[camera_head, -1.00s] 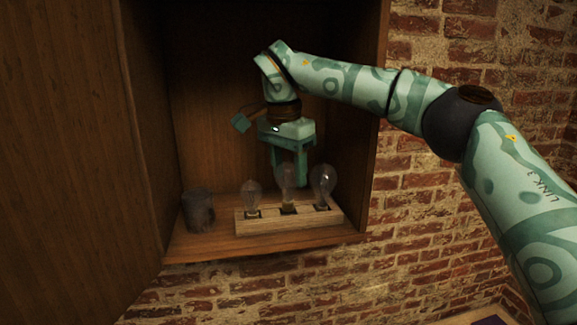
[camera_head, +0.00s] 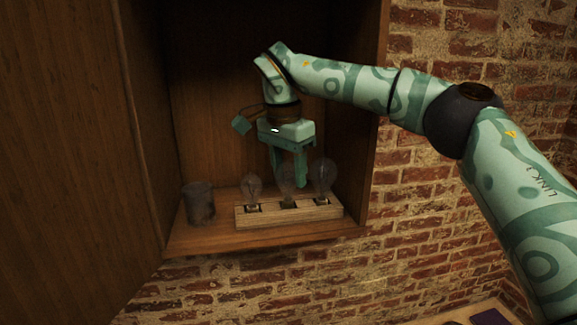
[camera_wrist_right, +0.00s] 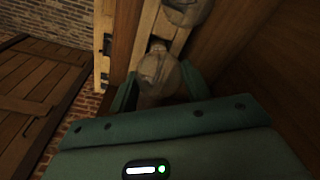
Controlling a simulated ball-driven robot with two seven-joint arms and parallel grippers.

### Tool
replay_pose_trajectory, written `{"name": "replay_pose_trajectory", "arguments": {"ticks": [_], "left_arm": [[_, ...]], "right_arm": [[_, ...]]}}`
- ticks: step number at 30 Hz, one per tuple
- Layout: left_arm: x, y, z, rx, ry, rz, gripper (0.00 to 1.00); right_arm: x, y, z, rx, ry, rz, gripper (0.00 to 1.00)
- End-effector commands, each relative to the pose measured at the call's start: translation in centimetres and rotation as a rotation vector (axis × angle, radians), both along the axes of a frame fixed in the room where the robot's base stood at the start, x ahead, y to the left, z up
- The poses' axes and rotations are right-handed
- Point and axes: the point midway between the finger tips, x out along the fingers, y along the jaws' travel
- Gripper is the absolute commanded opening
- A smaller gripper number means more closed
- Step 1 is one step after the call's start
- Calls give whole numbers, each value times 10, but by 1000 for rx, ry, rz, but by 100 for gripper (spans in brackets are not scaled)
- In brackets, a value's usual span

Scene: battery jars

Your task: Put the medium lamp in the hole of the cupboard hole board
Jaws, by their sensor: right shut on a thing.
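The hole board (camera_head: 290,215) is a pale wooden block on the cupboard shelf, with glass lamps standing along it. The medium lamp (camera_head: 288,184) is a clear bulb, upright over the middle hole. Its dark lower end meets the board there; I cannot tell how deep it sits. My right gripper (camera_head: 289,176) points down from above, shut on this lamp. In the right wrist view, the lamp (camera_wrist_right: 158,72) is between the fingertips (camera_wrist_right: 160,88). A smaller lamp (camera_head: 252,188) stands in the left hole and a larger lamp (camera_head: 323,176) in the right hole. My left gripper is not in view.
A grey mug (camera_head: 198,204) stands on the shelf (camera_head: 215,238), left of the board. Cupboard walls (camera_head: 352,140) enclose both sides and the back. A large wooden door (camera_head: 70,160) stands at the left. A brick wall (camera_head: 420,210) is at the right.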

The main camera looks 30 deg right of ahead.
Motion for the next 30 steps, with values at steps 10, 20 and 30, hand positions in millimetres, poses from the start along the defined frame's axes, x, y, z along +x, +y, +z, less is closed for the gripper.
{"name": "replay_pose_trajectory", "arguments": {"ticks": [10,20,30], "left_arm": [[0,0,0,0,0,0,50],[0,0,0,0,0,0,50],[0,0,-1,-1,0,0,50]], "right_arm": [[0,0,-1,0,0,-1,59],[0,0,0,0,0,-1,73],[-2,6,52,0,-4,-4,73]]}}
